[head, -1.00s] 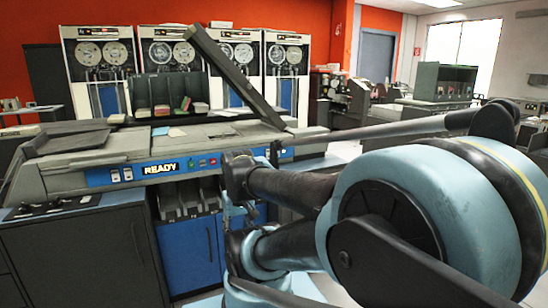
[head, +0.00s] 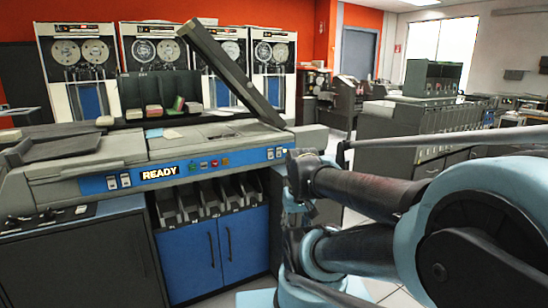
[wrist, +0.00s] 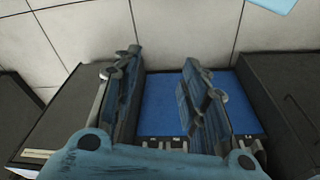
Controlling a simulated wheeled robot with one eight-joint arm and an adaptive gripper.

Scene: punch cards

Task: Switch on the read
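The card machine (head: 75,160) stands at the left and middle of the head view, with a blue control strip (head: 240,158) along its front. Pale rocker switches (head: 118,181) are left of the sign, and another pair (head: 275,153) is near the strip's right end. Small coloured buttons (head: 208,164) lie between. None has a readable label. In the wrist view my gripper (wrist: 163,62) is open and empty, with its fingers apart above the floor and a blue surface. It touches no switch.
Blue cabinet doors (head: 215,250) and grey card bins (head: 205,195) are below the strip. A raised grey slab (head: 230,75) leans over the machine's top. Tape drives (head: 75,65) line the back wall. A grey card cabinet (head: 425,110) stands at the right. Pale floor (head: 380,290) shows beside my arm.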

